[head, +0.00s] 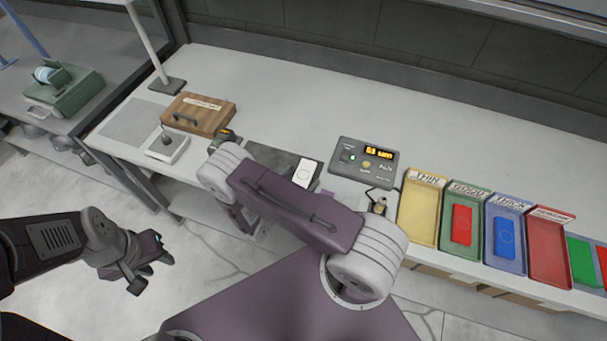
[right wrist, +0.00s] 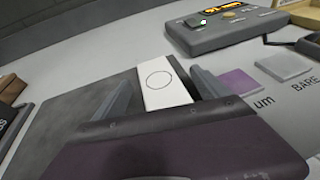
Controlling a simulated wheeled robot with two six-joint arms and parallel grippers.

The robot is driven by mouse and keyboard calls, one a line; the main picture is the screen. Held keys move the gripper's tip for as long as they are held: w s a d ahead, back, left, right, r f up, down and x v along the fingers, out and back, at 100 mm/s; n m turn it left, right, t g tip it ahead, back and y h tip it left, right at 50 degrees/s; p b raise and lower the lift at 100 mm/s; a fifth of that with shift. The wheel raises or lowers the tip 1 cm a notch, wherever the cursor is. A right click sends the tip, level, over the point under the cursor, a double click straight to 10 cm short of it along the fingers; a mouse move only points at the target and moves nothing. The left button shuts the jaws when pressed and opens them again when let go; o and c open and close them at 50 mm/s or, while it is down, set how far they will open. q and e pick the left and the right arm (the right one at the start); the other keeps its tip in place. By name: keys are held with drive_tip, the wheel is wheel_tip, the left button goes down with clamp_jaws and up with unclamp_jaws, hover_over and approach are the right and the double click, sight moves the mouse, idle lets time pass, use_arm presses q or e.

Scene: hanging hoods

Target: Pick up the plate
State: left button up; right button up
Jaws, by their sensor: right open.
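The plate (head: 303,173) is a small white rectangle with a thin circle on it. It lies on a dark grey pad (head: 262,155) on the bench. It also shows in the right wrist view (right wrist: 162,84), where my right gripper (right wrist: 160,77) is open with one finger on each side of it. I cannot tell whether the fingers touch it. The near end of the plate is hidden by the gripper body. In the head view my right arm hides the right gripper. My left gripper (head: 150,273) is open and empty, away from the bench at the lower left.
A grey gauge box (head: 365,158) with an orange display stands right of the plate. Yellow (head: 419,215), green (head: 448,193), blue (head: 507,203) and red (head: 548,255) trays line the right side. A wooden case (head: 198,115) stands at left. The bench behind is clear.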

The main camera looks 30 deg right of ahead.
drive_tip(key=shift+s+a, duration=0.1)
drive_tip(key=c, duration=1.7)
drive_tip(key=shift+r, duration=0.1)
